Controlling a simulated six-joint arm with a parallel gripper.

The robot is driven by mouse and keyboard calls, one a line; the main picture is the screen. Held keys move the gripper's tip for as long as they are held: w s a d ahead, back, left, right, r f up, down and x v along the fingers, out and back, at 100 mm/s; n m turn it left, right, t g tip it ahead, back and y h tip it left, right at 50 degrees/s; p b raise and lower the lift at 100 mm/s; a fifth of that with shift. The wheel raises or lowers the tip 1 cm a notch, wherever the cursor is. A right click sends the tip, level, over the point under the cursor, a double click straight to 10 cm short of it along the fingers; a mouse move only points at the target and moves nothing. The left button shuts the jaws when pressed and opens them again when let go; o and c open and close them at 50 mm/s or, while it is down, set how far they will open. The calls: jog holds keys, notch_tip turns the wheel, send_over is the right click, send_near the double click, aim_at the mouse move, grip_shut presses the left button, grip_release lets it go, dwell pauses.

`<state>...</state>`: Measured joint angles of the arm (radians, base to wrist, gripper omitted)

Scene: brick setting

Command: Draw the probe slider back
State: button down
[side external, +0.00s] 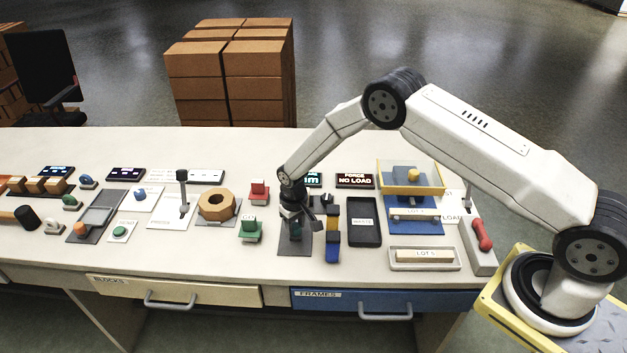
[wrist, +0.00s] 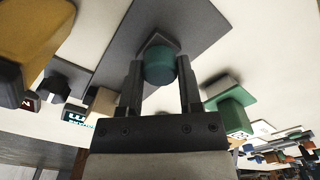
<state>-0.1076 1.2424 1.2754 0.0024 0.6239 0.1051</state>
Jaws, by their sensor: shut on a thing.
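The probe slider shows in the wrist view as a round teal knob (wrist: 160,66) on a dark grey plate (wrist: 200,28). My gripper (wrist: 160,76) has one finger on each side of this knob and is shut on it. In the side view my gripper (side external: 296,217) points down over the same grey plate (side external: 295,247), near the front of the bench. The gripper and wrist hide most of the knob there.
A green block (side external: 250,229) is close on the left. A blue FRAMES drawer (side external: 340,300) is below the bench edge.

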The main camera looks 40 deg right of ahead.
jog(key=shift+a, duration=0.1)
jog(key=shift+s+a, duration=1.5)
jog(key=shift+c, duration=1.3)
grip_release()
jog(key=shift+r, duration=0.5)
notch_tip(320, 180, up, 7)
